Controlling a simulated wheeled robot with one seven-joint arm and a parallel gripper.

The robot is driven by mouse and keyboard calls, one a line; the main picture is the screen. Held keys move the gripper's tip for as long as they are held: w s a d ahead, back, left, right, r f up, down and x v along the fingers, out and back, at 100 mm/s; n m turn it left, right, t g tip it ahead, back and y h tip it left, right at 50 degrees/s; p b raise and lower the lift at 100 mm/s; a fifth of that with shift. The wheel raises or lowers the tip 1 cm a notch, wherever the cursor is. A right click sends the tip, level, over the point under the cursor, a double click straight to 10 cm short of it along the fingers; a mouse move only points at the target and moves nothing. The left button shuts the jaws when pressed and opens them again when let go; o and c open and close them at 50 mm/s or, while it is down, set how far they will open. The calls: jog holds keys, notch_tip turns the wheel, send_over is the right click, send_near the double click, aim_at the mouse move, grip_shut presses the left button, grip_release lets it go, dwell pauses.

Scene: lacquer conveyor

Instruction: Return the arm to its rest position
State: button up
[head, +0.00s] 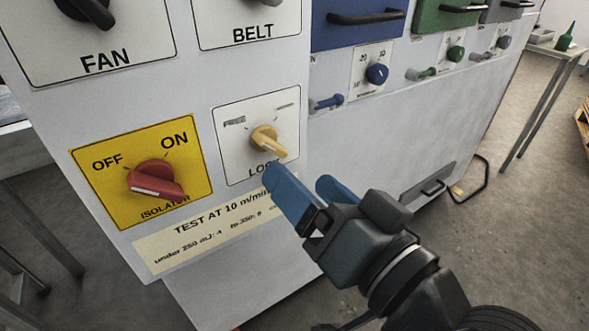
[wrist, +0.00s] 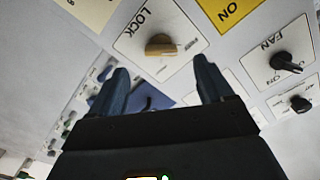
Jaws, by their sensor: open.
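My gripper (head: 305,195) with blue fingers is open and empty in front of the white panel, just below and right of the LOCK knob. In the wrist view my gripper (wrist: 160,82) has its fingers spread apart. The cream LOCK knob (head: 264,139) sits on a white label plate; it also shows in the wrist view (wrist: 160,45), beyond the fingertips. In the head view the left fingertip looks close to the plate; I cannot tell whether it touches.
The red isolator knob (head: 155,180) is on a yellow plate (head: 101,183) at left. A blue knob (head: 377,74), a green knob (head: 455,54) and drawer handles run along the right. A side table (head: 560,52) stands far right. Grey floor (head: 530,215) at right is mostly open.

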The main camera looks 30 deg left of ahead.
jog(key=shift+s+d, duration=0.1)
jog(key=shift+d, duration=0.15)
dwell(0.3)
